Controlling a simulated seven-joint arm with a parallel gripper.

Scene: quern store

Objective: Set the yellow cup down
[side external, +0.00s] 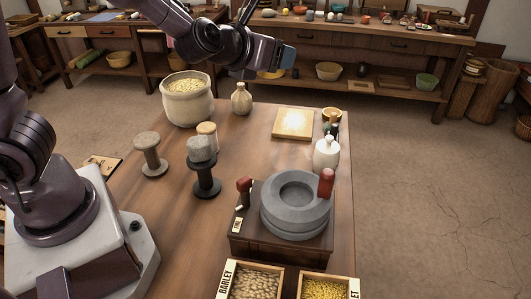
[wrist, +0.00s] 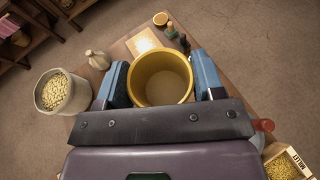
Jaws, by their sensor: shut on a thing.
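The yellow cup (wrist: 161,88) sits between the two blue fingers of my gripper (wrist: 162,72) in the wrist view. Its round mouth faces the camera and its pale inside looks empty. The gripper is shut on the cup. In the side view my gripper (side external: 284,58) is raised above the far part of the table (side external: 334,215). A yellowish patch just below it there may be part of the cup, but I cannot tell.
A quern (side external: 295,218) and grain boxes occupy the near end. Bare wood lies centrally.

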